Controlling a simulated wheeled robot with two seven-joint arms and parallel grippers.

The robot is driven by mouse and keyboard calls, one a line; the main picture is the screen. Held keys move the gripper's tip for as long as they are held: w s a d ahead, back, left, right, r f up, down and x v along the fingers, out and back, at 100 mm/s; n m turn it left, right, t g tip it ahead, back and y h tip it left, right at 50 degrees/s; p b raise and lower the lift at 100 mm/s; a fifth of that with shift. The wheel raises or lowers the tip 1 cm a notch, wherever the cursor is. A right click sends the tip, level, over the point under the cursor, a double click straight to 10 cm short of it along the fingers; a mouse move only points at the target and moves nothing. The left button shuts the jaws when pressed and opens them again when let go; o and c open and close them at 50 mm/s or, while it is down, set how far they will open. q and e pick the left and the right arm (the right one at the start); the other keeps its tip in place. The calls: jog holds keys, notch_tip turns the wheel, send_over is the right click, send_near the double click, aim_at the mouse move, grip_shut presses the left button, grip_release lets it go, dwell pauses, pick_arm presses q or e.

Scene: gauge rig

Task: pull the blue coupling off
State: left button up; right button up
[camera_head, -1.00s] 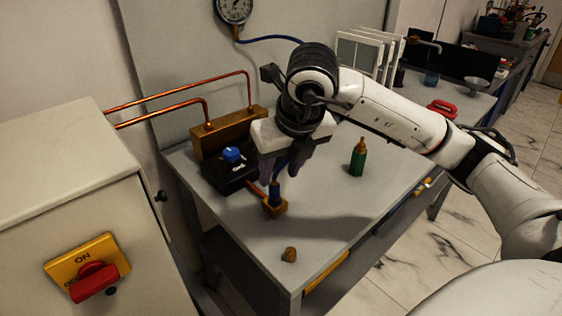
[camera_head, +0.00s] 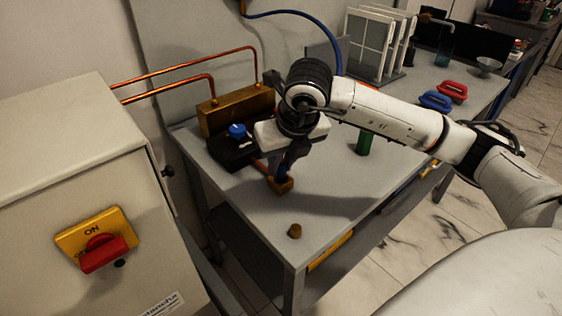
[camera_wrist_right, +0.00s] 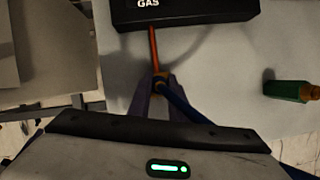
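The blue coupling sits at the small brass fitting (camera_head: 283,185) at the end of a copper pipe, in front of the black GAS box (camera_head: 232,152). In the head view my right gripper (camera_head: 280,175) points down over the fitting and hides the coupling. In the right wrist view, the two fingers of the right gripper (camera_wrist_right: 161,82) close in on either side of the coupling. The fingers look shut on the coupling, still at the fitting. My left gripper is not in view.
A small brass piece (camera_head: 295,231) lies near the front edge. Blue (camera_head: 435,100) and red (camera_head: 453,91) handles lie further right. A cabinet with a red switch (camera_head: 103,252) stands left.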

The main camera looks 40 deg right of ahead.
jog(key=shift+o, duration=1.4)
grip_shut()
jog(key=shift+r, duration=0.3)
jog(key=shift+r+p, duration=1.6)
jog(key=shift+r, duration=0.8)
jog(key=shift+s+f, duration=0.1)
